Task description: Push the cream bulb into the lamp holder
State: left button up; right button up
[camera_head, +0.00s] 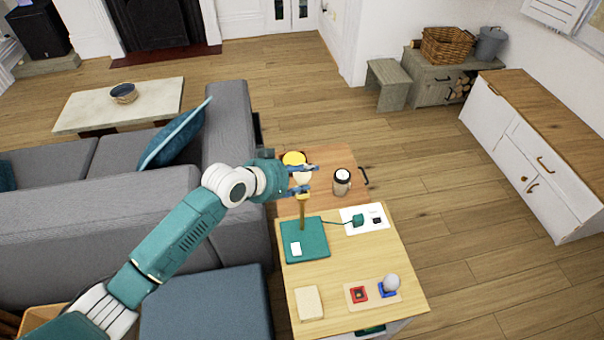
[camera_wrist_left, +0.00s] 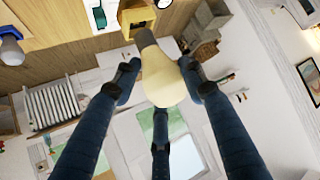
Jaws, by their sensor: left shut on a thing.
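The cream bulb (camera_head: 302,178) is between the fingers of my left gripper (camera_head: 300,180). In the left wrist view the cream bulb (camera_wrist_left: 163,78) shows with its grey neck toward the yellow lamp holder (camera_wrist_left: 137,14). The neck's end is at the holder's opening; I cannot tell how deep it sits. In the head view the holder (camera_head: 303,196) tops a thin post on the teal lamp base (camera_head: 312,255), directly below the bulb. My left gripper's fingers (camera_wrist_left: 158,85) are shut around the bulb's glass. My right gripper is not in view.
The wooden table (camera_head: 340,260) also bears a small tray (camera_head: 352,304) with red and blue holders, a grey bulb (camera_head: 391,282), a cream block (camera_head: 309,303) and a white plate (camera_head: 350,212) with a teal plug. A jar (camera_head: 342,182) stands behind. A grey sofa (camera_head: 230,235) is left.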

aim_at(297, 181)
pick_arm(q)
jog(key=shift+f, duration=0.2)
jog(key=shift+f+b, duration=0.7)
jog(key=shift+f, duration=0.2)
jog(key=o, duration=1.2)
jog(key=shift+p+v, duration=3.25)
jog(key=shift+v, duration=0.25)
